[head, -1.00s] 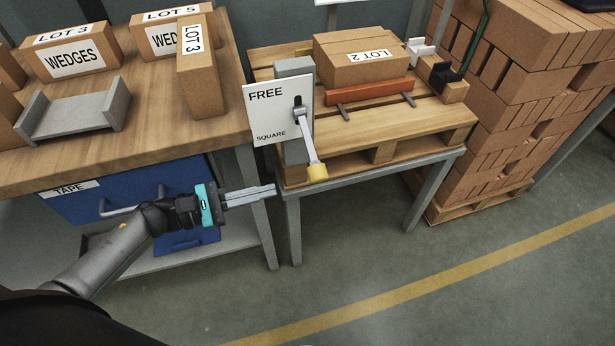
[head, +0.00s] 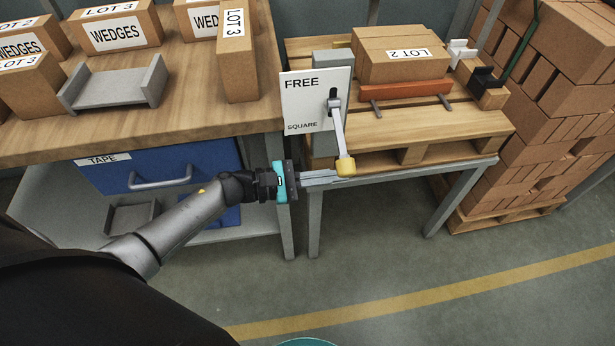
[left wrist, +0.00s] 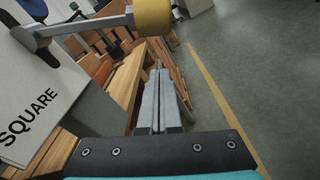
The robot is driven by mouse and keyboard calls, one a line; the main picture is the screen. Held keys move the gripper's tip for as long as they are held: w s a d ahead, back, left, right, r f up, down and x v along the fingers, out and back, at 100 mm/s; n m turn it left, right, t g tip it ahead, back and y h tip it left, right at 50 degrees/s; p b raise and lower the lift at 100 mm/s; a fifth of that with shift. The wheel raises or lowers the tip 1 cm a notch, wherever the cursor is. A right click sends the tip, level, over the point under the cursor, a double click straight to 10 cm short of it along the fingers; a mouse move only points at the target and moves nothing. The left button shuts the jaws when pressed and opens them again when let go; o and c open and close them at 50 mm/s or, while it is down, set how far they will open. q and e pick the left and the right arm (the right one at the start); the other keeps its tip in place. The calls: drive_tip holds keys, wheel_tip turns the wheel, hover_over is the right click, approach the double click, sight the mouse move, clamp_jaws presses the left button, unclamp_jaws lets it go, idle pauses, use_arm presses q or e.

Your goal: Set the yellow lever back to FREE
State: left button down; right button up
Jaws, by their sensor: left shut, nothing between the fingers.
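The lever (head: 339,130) has a grey arm and a yellow knob (head: 346,166) at its lower end. It is pivoted on a white plate (head: 306,101) marked FREE at the top and SQUARE at the bottom. The lever hangs down, tilted slightly right, its knob lower than the SQUARE mark. My left gripper (head: 334,178) is shut and empty, its tips just below the knob in the head view. In the left wrist view the yellow knob (left wrist: 153,16) is beyond the shut fingertips (left wrist: 158,72); I cannot tell whether they touch. My right gripper is not in view.
A wooden pallet (head: 450,128) on a grey stand carries a LOT 2 box (head: 402,60) behind the lever. A workbench (head: 190,108) with boxes and a blue drawer (head: 200,165) is at left. Stacked bricks (head: 560,110) stand at right. Floor in front is clear.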

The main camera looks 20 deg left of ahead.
sight(341, 141)
use_arm(q)
drive_tip(key=shift+s+d+r+p, duration=0.1)
drive_tip(key=shift+s+r+p, duration=0.2)
drive_tip(key=shift+r, duration=0.3)
drive_tip(key=shift+s+d+r+p, duration=0.1)
drive_tip(key=shift+s+r+p, duration=0.1)
drive_tip(key=shift+r+p, duration=0.25)
drive_tip(key=shift+s+d+r+p, duration=0.1)
drive_tip(key=shift+s+r+p, duration=0.15)
drive_tip(key=shift+r, duration=0.45)
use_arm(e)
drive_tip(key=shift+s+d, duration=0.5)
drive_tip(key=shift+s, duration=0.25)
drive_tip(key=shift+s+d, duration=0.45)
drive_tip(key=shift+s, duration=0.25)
